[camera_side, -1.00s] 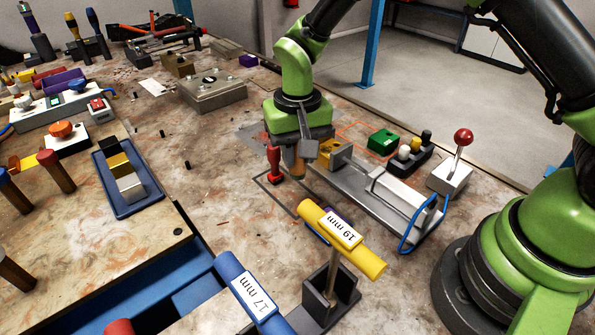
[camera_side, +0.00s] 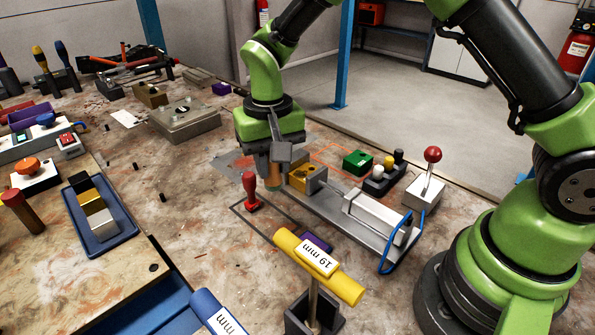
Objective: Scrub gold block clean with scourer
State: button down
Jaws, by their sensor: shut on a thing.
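A gold block (camera_side: 302,174) with dark stains stands at the grey jaw of a clamp on a metal plate (camera_side: 335,220). My gripper (camera_side: 275,158) points down just left of it, shut on a tan-handled tool that I take for the scourer (camera_side: 274,174). Its lower end is low over the bench beside the block. Whether it touches the block is hard to tell. The fingers are partly hidden by a grey part of my wrist. Another gold block (camera_side: 90,201) lies between a black and a silver block in a blue tray (camera_side: 110,238) at the left.
A red-handled stamp (camera_side: 250,191) stands close left of my gripper. A green box (camera_side: 357,162) and a red-knobbed lever (camera_side: 430,176) stand behind the plate. Bare bench lies left of the stamp.

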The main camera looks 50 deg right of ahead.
jog(key=w+d+r, duration=0.2)
jog(key=w+d, duration=0.2)
jog(key=d, duration=0.8)
jog(key=shift+d+f, duration=0.15)
jog(key=shift+f, duration=3.5)
jog(key=shift+a+f, duration=0.2)
jog(key=shift+a, duration=0.1)
jog(key=shift+a+f, duration=0.1)
jog(key=shift+a, duration=0.65)
jog(key=shift+d, duration=1)
jog(key=shift+a, duration=1.05)
jog(key=shift+d, duration=1.1)
jog(key=shift+a, duration=1.15)
jog(key=shift+d, duration=1.2)
jog(key=shift+a, duration=1.25)
jog(key=d, duration=0.2)
jog(key=shift+d, duration=0.3)
notch_tip(320, 180, up, 8)
